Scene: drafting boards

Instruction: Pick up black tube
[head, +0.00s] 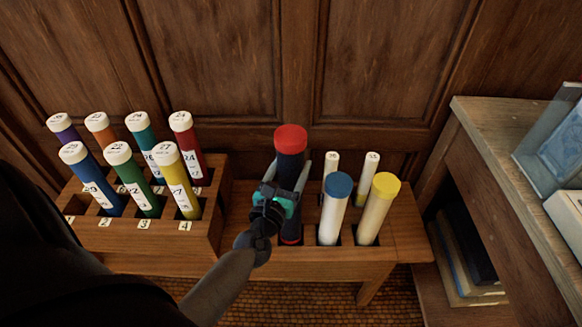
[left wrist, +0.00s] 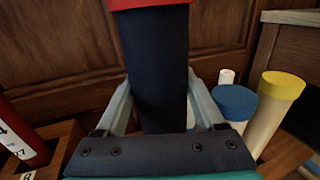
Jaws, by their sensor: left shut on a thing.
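The black tube (head: 290,165) with a red cap stands upright at a slot of the low wooden rack (head: 345,256), left of the capped white and cream tubes. My left gripper (head: 290,176) is shut on the black tube, its two fingers on either side of the body below the cap. In the left wrist view the black tube (left wrist: 163,70) fills the middle between the fingers. The tube's lower end shows at the slot opening; whether it touches the slot bottom is hidden. My right gripper is not in view.
A white tube with a blue cap (head: 338,186) and a cream tube with a yellow cap (head: 385,188) stand close on the right. Two thinner white tubes (head: 332,163) are behind. A numbered rack (head: 205,235) of coloured tubes is left. A shelf (head: 490,150) stands right.

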